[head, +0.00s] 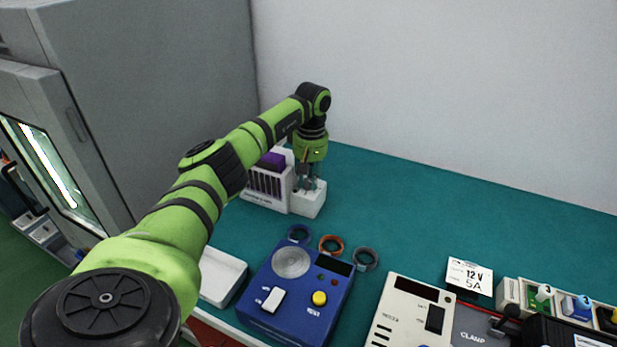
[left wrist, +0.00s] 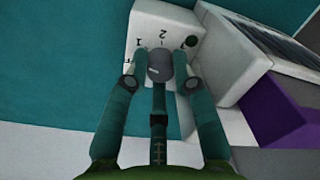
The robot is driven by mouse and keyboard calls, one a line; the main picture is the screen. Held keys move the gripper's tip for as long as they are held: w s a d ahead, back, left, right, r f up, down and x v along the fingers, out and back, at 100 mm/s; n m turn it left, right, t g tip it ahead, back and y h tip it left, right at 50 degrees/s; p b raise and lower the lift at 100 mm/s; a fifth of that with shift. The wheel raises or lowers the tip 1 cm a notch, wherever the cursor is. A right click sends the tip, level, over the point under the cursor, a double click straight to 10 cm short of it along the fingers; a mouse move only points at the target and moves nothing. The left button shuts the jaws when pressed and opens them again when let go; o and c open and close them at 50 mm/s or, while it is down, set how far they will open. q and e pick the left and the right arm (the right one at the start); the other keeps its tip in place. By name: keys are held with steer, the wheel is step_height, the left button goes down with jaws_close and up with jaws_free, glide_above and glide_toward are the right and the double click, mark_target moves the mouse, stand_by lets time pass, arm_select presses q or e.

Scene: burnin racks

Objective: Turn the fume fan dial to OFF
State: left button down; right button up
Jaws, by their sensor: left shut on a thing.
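The fume fan dial (left wrist: 160,66) is a grey round knob on top of a small white box (left wrist: 142,20), which also shows in the head view (head: 310,202). In the left wrist view the marks 1 and 2 show around the knob, with another mark partly hidden at the lower left. A pale pointer line on the knob points toward the lower left side. My left gripper (head: 308,184) reaches down over the box and is shut on the dial, one finger on each side, as the left wrist view (left wrist: 160,80) shows. My right gripper is not in view.
A white fume unit (head: 265,188) with dark slots and a purple top stands against the box. A blue device (head: 262,292) with a yellow button, several rings and a white tray (head: 222,275) lie nearer. A cream panel (head: 397,318) is at the right. The teal bench behind is clear.

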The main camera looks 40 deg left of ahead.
mark_target(309, 179)
arm_select(q)
steer(key=shift+f+n, duration=0.1)
steer(key=shift+n, duration=0.3)
steer(key=n, duration=0.2)
steer(key=shift+n, duration=2.2)
steer(key=c, duration=1.3)
jaws_free()
steer(key=shift+s, duration=0.1)
step_height(309, 179, up, 12)
steer(key=shift+w, duration=0.3)
